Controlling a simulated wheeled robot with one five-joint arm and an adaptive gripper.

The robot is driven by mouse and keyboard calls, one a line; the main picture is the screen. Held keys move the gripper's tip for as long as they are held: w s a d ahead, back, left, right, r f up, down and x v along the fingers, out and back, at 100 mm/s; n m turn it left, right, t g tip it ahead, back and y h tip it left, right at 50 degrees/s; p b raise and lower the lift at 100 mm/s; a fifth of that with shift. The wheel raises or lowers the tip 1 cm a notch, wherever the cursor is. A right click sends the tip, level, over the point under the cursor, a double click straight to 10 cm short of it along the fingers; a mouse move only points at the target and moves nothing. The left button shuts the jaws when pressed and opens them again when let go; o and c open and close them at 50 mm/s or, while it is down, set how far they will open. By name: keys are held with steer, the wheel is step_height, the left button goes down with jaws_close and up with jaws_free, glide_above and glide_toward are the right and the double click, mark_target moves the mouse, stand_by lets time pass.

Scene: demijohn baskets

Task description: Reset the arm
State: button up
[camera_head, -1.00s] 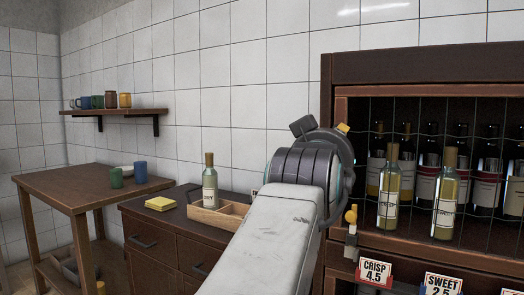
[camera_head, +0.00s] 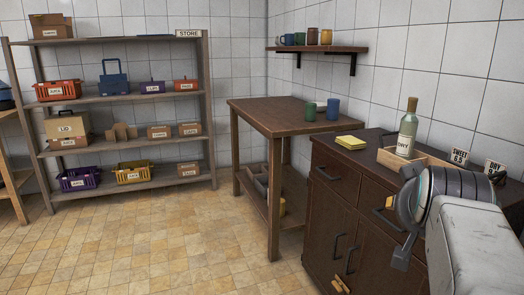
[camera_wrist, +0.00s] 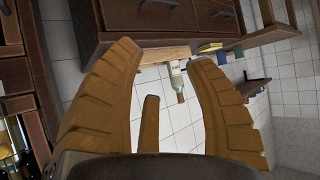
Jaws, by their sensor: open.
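My gripper (camera_wrist: 163,58) is open in the wrist view, with its brown fingers spread and nothing between them. The wrist view is tilted and looks over the dark cabinet. In the head view my arm reaches in from the lower right, over the cabinet's right part, and hides what lies behind it. A pale bottle (camera_head: 407,136) with a DRY label stands upright in a wooden tray (camera_head: 436,158) on the cabinet. The bottle also shows in the wrist view (camera_wrist: 176,78), beyond the fingers and apart from them.
The dark cabinet (camera_head: 333,222) stands at right, with a yellow pad (camera_head: 350,142) on top. A side table (camera_head: 271,120) holds green and blue mugs. A store rack (camera_head: 120,97) with baskets and boxes stands at the back left. The tiled floor (camera_head: 160,245) is clear.

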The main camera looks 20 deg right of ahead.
steer(key=w+a+f+n+g+y, duration=0.15)
steer(key=a+f+n+y, duration=0.3)
steer(key=a+f, duration=0.8)
steer(key=s+a+f+n+g+y, duration=0.3)
steer(key=s+a+f+n+g, duration=0.1)
steer(key=s+a+f, duration=0.4)
steer(key=a+f, duration=0.2)
steer(key=a, duration=0.2)
steer(key=shift+s+a+f+n+y, duration=0.2)
steer(key=shift+s+a+n+y, duration=0.15)
